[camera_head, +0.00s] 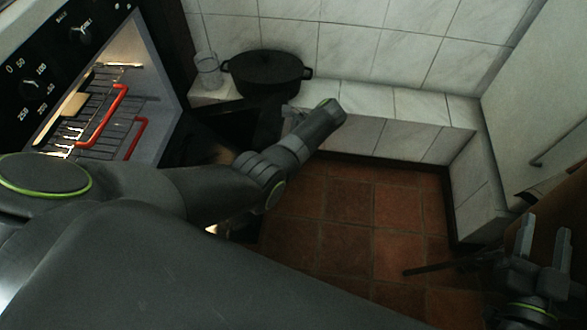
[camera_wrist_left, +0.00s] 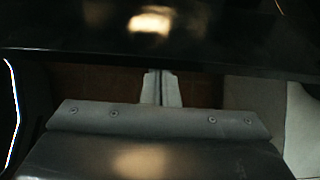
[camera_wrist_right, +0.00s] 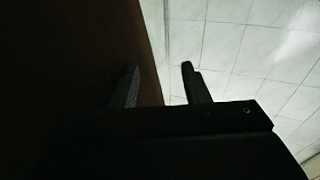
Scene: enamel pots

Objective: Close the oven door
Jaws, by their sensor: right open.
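The oven (camera_head: 105,95) stands at the left of the head view with its cavity open and lit. The oven door (camera_head: 197,143) is lowered, a dark panel partly hidden behind my left arm. In the left wrist view a dark glossy panel, seemingly the door (camera_wrist_left: 220,38), spans the top just beyond my left gripper (camera_wrist_left: 161,88). Its fingers are together with nothing visible between them; whether they touch the panel I cannot tell. My right gripper (camera_head: 543,240) is open and empty at the lower right, far from the oven.
Wire racks with red grips (camera_head: 102,115) sit in the oven. A black pot (camera_head: 265,72) and a clear glass (camera_head: 208,70) stand on the white tiled ledge (camera_head: 375,98). A brown panel (camera_wrist_right: 75,50) is close beside my right gripper. Terracotta floor (camera_head: 350,205) is open in the middle.

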